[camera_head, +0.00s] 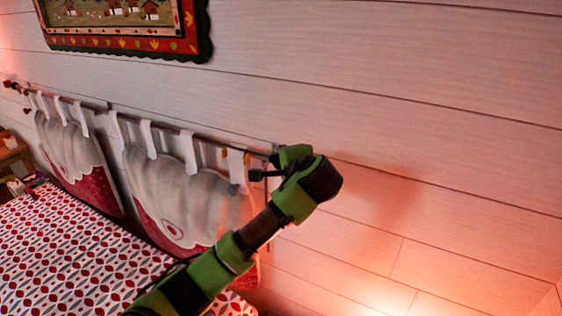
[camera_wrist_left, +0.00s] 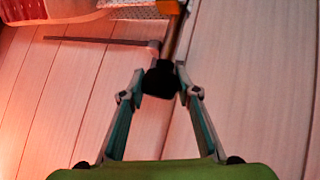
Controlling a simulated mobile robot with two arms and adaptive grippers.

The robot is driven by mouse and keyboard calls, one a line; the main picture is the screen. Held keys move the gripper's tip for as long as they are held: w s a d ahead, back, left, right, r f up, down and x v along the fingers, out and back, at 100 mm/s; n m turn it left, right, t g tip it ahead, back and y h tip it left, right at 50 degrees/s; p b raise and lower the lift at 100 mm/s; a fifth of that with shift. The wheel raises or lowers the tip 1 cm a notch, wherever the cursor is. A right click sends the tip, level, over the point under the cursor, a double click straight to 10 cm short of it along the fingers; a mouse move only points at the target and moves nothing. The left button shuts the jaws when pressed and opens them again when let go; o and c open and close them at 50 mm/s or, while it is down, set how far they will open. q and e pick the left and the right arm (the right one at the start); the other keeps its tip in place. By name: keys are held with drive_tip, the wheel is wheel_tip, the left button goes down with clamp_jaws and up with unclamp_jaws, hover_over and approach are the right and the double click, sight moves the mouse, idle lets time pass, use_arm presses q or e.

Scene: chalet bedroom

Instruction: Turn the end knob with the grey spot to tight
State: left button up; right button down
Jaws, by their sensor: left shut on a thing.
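A rod (camera_head: 190,131) runs along the wall and carries two padded headboard cushions by white loops. In the left wrist view the rod (camera_wrist_left: 178,35) comes down from the top and ends in a dark end knob (camera_wrist_left: 159,80). My left gripper (camera_wrist_left: 160,82) is shut on this knob, one fingertip on each side. In the head view my left gripper (camera_head: 256,175) is at the right end of the rod, close to the wall, and largely hides the knob. I cannot make out a grey spot. My right gripper is not in view.
The cushions (camera_head: 160,178) hang left of my gripper, above a bed with a red-and-grey patterned cover (camera_head: 75,245). A framed picture (camera_head: 130,50) hangs above. An orange piece (camera_wrist_left: 170,6) sits on the rod. The wall to the right is bare.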

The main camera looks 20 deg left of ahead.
use_arm(q)
drive_tip(key=shift+f+g, duration=0.15)
drive_tip(key=shift+g, duration=0.15)
drive_tip(key=o, duration=1.1)
drive_tip(key=shift+d, duration=0.1)
drive_tip(key=shift+s+d+r, duration=0.1)
drive_tip(key=shift+s+r, duration=0.1)
drive_tip(key=shift+r, duration=0.05)
drive_tip(key=v, duration=1.1)
drive_tip(key=shift+s+d, duration=0.1)
drive_tip(key=shift+s, duration=0.1)
